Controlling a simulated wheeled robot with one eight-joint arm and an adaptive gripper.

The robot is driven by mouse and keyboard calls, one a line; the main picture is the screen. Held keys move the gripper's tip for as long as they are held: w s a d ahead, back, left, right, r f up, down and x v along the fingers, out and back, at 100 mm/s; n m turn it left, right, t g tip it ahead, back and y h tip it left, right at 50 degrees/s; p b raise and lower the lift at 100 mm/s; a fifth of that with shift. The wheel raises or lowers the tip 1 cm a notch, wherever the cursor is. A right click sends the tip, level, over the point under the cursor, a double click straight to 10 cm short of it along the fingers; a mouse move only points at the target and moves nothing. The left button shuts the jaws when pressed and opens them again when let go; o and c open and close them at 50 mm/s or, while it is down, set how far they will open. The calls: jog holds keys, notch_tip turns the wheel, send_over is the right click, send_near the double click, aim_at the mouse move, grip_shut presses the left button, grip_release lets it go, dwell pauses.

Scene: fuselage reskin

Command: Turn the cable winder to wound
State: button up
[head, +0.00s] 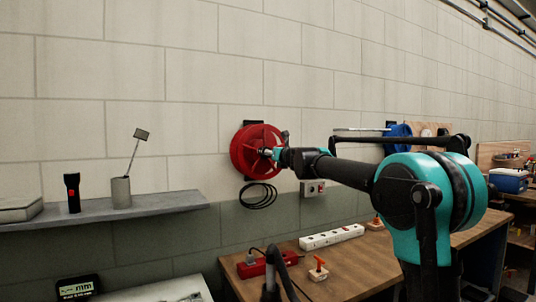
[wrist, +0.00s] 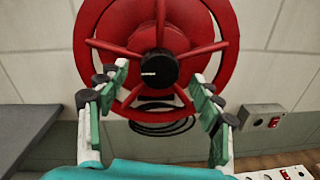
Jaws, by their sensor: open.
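The cable winder is a red spoked reel (head: 249,150) mounted on the wall, and it fills the upper middle of the wrist view (wrist: 110,22). At its hub is a black knob (wrist: 159,69) with a white mark pointing left. My gripper (wrist: 160,108) is open in front of the reel, its fingers spread on either side below the knob. In the head view my gripper (head: 273,153) is at the reel's right part. I cannot tell whether the fingers touch the reel. A black cable coil (head: 258,195) hangs below it.
A grey shelf (head: 160,205) holds a flashlight (head: 72,192) and a grey cup (head: 121,192) at left. A wall switch box (head: 312,188) is right of the coil. A workbench (head: 350,268) below carries a white power strip (head: 332,237) and a red one (head: 262,266). A blue reel (head: 398,138) is farther right.

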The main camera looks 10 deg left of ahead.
jog(key=shift+x, duration=1.3)
jog(key=c, duration=1.2)
